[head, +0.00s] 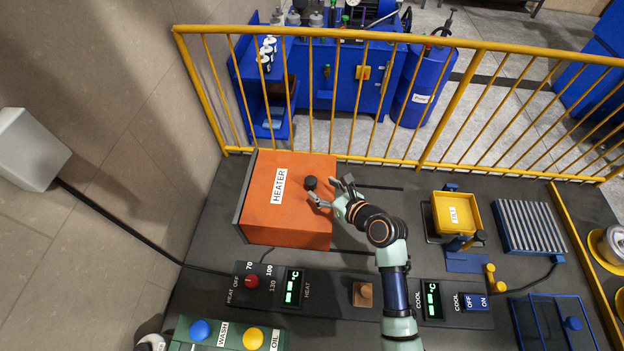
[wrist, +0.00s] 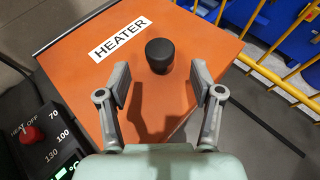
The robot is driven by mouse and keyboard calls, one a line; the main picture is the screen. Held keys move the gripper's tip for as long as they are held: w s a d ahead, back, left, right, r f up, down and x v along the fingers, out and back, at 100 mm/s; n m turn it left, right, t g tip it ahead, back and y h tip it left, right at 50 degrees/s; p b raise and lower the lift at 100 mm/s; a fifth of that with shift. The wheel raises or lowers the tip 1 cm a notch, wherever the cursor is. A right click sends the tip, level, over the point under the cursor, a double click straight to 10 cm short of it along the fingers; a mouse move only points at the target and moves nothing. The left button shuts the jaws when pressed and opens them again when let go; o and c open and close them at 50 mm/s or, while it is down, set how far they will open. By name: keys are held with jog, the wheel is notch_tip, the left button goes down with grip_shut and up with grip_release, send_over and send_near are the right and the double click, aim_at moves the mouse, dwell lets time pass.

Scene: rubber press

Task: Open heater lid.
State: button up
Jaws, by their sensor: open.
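The heater is an orange box with a white HEATER label. Its orange lid (head: 285,205) lies flat and closed on top, and it also fills the middle of the wrist view (wrist: 160,105). A black knob (head: 311,183) stands on the lid toward its right side; it shows in the wrist view (wrist: 159,56) too. My gripper (head: 331,190) is open and empty at the right of the knob. In the wrist view my gripper (wrist: 160,78) has its fingers spread to either side, with the knob ahead between them and apart from both.
A yellow railing (head: 400,163) runs behind the heater. A control panel (head: 360,297) with a red heat dial (head: 251,281) lies in front. A yellow tray (head: 457,213) and a grey ribbed plate (head: 535,227) are to the right. The wall is at the left.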

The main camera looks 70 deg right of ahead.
aim_at(312, 181)
jog(key=b+x, duration=0.1)
jog(key=x, duration=0.5)
jog(key=shift+w+d+b, duration=0.1)
jog(key=shift+w+b, duration=0.2)
jog(key=shift+w, duration=0.05)
grip_shut()
